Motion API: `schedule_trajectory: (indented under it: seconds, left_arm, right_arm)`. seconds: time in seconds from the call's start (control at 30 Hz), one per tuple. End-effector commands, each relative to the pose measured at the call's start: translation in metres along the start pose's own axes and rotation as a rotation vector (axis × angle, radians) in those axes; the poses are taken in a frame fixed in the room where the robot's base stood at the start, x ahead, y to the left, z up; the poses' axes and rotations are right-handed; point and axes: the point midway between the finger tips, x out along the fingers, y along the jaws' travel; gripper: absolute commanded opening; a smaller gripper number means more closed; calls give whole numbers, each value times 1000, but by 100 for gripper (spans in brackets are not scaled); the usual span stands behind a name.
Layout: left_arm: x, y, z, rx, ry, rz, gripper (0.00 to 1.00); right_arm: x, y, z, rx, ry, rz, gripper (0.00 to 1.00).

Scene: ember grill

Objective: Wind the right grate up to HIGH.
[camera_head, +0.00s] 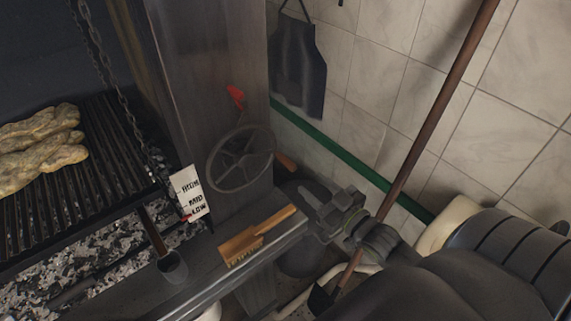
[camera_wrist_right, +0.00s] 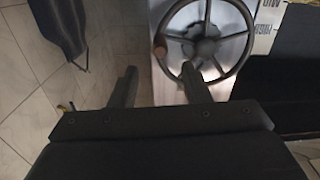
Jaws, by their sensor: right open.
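The dark spoked hand wheel (camera_head: 240,160) is mounted on the metal post. Its wooden knob (camera_head: 285,161) sticks out on the right side of the rim. In the right wrist view the wheel (camera_wrist_right: 206,47) is ahead, with the knob (camera_wrist_right: 160,47) on its left side. My right gripper (camera_head: 318,213) is open and empty, apart from the knob and below right of it in the head view. The fingers (camera_wrist_right: 160,82) straddle the knob's line in the wrist view. The grate (camera_head: 75,195) hangs on a chain. The HIGH/MID/LOW card (camera_head: 190,190) has a red pointer (camera_head: 188,218) near LOW. My left gripper is out of view.
Meat (camera_head: 40,150) lies on the grate above embers. A wooden brush (camera_head: 255,235) lies on the metal ledge beneath the wheel. A dark bucket (camera_head: 300,250) stands below. A long brown pole (camera_head: 430,120) leans near my right arm. An apron (camera_head: 298,65) hangs on the tiled wall.

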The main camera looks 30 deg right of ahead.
Motion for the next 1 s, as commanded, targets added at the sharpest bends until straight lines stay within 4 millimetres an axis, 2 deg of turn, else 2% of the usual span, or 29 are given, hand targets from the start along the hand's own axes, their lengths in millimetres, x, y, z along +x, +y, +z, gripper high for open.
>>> schedule_trajectory:
  seconds: [0.03, 0.3, 0.6, 0.8, 1.0]
  left_arm:
    - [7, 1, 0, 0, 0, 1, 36]
    - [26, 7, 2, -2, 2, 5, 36]
    - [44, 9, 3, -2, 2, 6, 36]
    - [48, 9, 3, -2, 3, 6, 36]
    - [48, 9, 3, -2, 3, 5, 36]
  right_arm:
    - [11, 0, 3, 0, 5, -1, 43]
    - [58, 0, 3, -2, 4, 0, 43]
    - [101, 0, 2, 0, 3, 0, 43]
    - [113, 0, 1, -1, 0, 1, 43]
    - [115, 0, 0, -1, -1, 1, 43]
